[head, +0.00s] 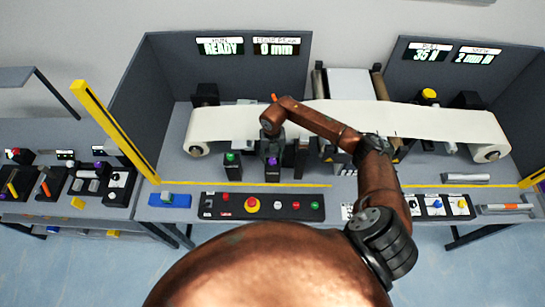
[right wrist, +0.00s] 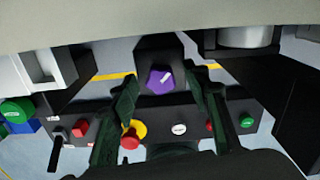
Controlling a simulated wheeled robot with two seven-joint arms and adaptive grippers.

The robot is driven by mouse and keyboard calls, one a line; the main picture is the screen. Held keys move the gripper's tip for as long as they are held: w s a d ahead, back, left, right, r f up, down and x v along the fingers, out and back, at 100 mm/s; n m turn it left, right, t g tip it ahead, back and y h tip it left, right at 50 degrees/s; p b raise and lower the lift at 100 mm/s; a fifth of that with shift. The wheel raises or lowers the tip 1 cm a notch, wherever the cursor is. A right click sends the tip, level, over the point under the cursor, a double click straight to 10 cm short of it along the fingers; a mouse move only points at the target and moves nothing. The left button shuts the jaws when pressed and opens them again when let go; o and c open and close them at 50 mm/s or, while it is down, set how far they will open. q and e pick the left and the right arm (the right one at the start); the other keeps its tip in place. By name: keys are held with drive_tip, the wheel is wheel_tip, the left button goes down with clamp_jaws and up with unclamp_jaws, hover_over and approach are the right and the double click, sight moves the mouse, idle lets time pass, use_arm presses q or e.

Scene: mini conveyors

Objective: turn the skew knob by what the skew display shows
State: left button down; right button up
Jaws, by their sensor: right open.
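The purple knob (right wrist: 160,79) sits on a dark block, with a white mark slanting toward its upper right. It shows as a small purple spot in the head view (head: 272,162). My right gripper (right wrist: 164,90) is open, its dark fingers on either side of the knob; I cannot tell whether they touch it. In the head view the right gripper (head: 271,146) is over the knob's block. The right-hand display (head: 474,56) reads about "2 mm" plus a letter, perhaps R; its label is too blurred to read. My left gripper is not in view.
A white web (head: 440,122) runs across the rollers behind. A green knob (head: 232,157) stands left of the purple one. A button panel (head: 262,206) with a red-and-yellow stop button lies in front. Other displays (head: 220,46) read "READY" and "0 mm".

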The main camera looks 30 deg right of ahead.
drive_tip(key=shift+c, duration=0.5)
drive_tip(key=c, duration=1.1)
drive_tip(key=shift+o, duration=0.2)
drive_tip(key=n+b, duration=0.3)
drive_tip(key=shift+w+f+n+b, duration=0.1)
drive_tip(key=shift+n+b, duration=0.3)
drive_tip(key=shift+a+n+b, duration=0.1)
drive_tip(key=shift+n+b, duration=0.85)
drive_tip(key=shift+n, duration=0.05)
drive_tip(key=shift+n+b, duration=0.75)
drive_tip(key=shift+n, duration=0.35)
drive_tip(key=shift+r, duration=0.2)
